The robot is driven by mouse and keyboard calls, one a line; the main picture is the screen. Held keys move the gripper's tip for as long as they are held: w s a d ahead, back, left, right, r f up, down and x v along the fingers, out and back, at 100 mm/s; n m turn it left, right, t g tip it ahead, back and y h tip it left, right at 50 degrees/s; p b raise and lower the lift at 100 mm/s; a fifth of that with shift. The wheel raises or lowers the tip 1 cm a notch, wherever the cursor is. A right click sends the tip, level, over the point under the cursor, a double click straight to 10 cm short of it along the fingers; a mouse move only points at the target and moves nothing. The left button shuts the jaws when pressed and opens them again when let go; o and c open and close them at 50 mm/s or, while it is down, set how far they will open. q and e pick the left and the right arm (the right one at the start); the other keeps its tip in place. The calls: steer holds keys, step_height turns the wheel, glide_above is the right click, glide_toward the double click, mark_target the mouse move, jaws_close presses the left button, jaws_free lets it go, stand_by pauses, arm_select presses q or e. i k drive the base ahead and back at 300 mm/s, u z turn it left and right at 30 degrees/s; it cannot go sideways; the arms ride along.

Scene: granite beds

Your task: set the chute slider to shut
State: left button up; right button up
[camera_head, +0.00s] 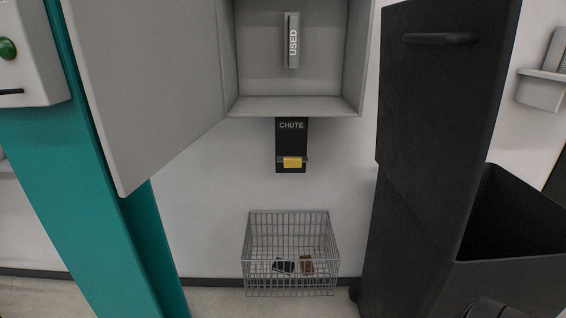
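The chute slider is a yellow knob (292,162) on a black vertical plate (291,140) marked "CHUTE". The plate hangs below an open grey wall cabinet (300,106). The knob sits near the lower end of the plate, and no open or shut marks can be read there. Neither of my grippers shows in the head view.
The cabinet's grey door (150,90) swings out to the left, beside a teal post (60,190). A wire basket (290,222) with small items stands below the chute. A tall dark panel (440,110) and dark bin (520,270) stand at right.

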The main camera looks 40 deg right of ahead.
mark_target(289, 162)
steer(key=z, duration=1.45)
steer(key=i, duration=0.2)
steer(key=u, duration=0.45)
steer(key=k, duration=0.5)
steer(key=u, duration=0.55)
steer(key=k, duration=0.8)
steer(key=u, duration=0.75)
steer(key=i, duration=1.75)
steer(key=z, duration=0.85)
